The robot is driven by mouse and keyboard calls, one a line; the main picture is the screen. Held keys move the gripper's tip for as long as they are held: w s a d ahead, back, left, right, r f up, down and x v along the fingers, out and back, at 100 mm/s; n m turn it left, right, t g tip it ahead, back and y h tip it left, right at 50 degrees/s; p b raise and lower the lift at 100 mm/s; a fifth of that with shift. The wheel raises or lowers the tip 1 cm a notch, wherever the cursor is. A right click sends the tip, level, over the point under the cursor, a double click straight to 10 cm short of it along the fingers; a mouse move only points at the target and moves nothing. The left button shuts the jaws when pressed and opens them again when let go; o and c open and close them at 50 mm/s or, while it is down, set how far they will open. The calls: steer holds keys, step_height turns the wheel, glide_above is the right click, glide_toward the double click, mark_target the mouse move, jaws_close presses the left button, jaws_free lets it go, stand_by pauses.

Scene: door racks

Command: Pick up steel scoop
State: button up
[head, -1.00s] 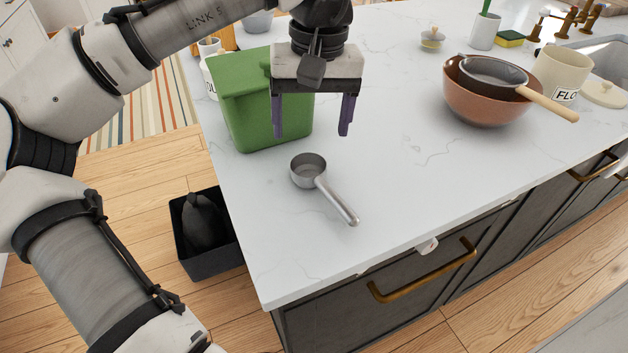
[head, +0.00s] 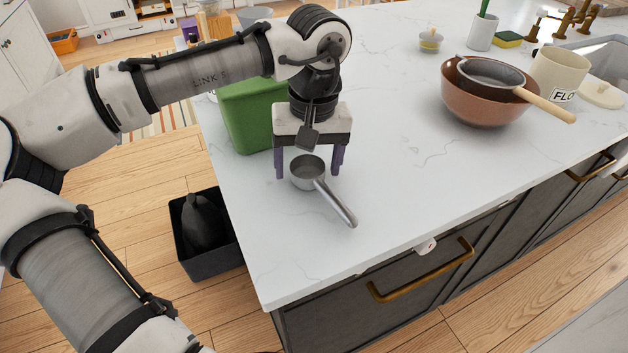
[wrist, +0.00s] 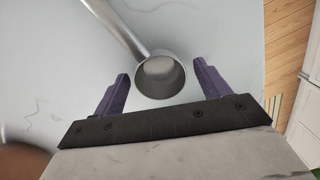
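The steel scoop (head: 308,174) lies on the white countertop near its front left corner, its cup upright and its handle pointing toward the front edge and right. My gripper (head: 308,173) is open just behind and above the scoop's cup, its two purple fingers pointing down. In the wrist view the scoop (wrist: 160,74) shows its round cup between and slightly beyond the two open fingers of my gripper (wrist: 160,85), with a gap on each side. The handle runs off toward the top left there. Nothing is between the fingertips in a closed grasp.
A green bin (head: 246,117) stands on the counter directly behind and left of my gripper.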

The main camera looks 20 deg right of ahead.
steer(key=c, duration=1)
steer(key=shift+r, duration=0.2)
